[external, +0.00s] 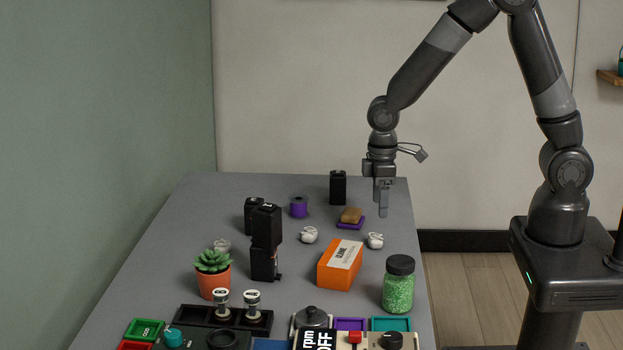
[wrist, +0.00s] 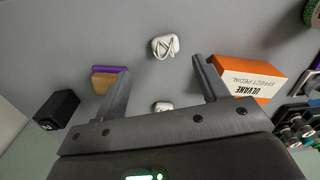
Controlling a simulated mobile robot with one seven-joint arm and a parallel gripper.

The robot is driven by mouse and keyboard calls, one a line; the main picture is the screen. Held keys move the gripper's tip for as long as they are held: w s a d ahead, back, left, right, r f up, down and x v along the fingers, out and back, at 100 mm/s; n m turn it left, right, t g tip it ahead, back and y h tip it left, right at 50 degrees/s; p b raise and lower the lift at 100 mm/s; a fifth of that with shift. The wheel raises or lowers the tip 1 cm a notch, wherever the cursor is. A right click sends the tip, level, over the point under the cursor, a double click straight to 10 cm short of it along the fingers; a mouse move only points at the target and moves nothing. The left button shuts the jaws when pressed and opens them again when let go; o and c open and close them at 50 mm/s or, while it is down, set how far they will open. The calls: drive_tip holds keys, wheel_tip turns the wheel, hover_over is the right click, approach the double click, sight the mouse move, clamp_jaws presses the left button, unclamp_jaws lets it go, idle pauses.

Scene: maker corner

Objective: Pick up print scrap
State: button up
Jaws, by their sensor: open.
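Small white tangled pieces that look like print scrap lie on the grey table. In the external view one (external: 375,240) lies near the right edge, one (external: 309,235) in the middle, and one (external: 222,245) behind the plant, partly hidden. My gripper (external: 383,212) hangs above the table's right edge, fingers down, apart from everything. In the wrist view my gripper (wrist: 160,68) is open and empty. One white piece (wrist: 165,46) shows beyond the fingertips. Another (wrist: 162,107) shows between the fingers, partly hidden by the gripper body.
An orange box (external: 340,265) and a jar of green bits (external: 398,288) stand in front. A sponge (external: 351,215) on a purple holder, a purple spool (external: 299,207) and a black block (external: 338,187) stand behind. Black blocks (external: 265,240) and a plant (external: 213,275) are left.

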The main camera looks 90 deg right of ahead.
sight(378, 237)
wheel_tip(378, 237, down, 4)
drive_tip(key=shift+r, duration=0.1)
drive_tip(key=shift+a+f, duration=0.2)
drive_tip(key=shift+f, duration=1.15)
drive_tip(key=shift+a+f, duration=0.15)
drive_tip(key=shift+f, duration=1.15)
drive_tip(key=c, duration=1)
